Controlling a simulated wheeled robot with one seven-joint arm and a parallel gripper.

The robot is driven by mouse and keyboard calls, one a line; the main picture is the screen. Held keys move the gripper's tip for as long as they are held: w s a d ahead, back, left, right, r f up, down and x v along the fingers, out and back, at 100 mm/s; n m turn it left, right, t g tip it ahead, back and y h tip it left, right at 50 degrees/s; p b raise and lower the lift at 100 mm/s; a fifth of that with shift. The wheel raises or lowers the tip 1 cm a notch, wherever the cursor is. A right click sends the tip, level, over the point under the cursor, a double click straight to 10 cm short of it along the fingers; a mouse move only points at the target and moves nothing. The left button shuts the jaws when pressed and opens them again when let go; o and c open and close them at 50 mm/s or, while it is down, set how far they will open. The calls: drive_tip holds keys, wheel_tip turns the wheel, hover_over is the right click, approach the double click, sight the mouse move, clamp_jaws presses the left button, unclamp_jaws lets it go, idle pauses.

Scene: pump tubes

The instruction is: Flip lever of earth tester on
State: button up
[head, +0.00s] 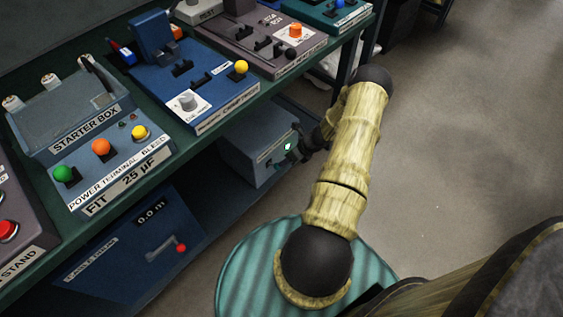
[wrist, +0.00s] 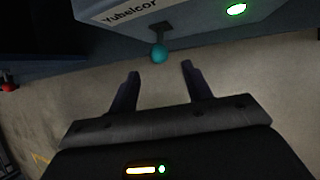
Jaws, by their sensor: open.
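A grey-blue box (head: 250,150) stands on the lower shelf under the bench; I take it to be the earth tester, though its label is too small to read in the head view. In the wrist view the box (wrist: 215,18) has a lever with a teal ball knob (wrist: 159,52) and a lit oval green light (wrist: 236,9). The lever hangs down from the front face. My gripper (wrist: 160,72) is open and empty, with the teal knob just beyond and between its fingertips. In the head view my gripper (head: 304,148) is beside the box's front, partly hidden by my arm.
A blue box (head: 130,245) with a 0.0 m display and a red-knobbed crank is left on the lower shelf. The bench above holds a starter box (head: 85,130) and other panels with coloured knobs. A ribbed teal round object (head: 245,275) is below my arm. Floor at right is clear.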

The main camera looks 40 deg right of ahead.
drive_tip(key=p+v, duration=0.1)
drive_tip(key=v, duration=0.8)
drive_tip(key=shift+d+p, duration=0.2)
drive_tip(key=shift+p, duration=0.15)
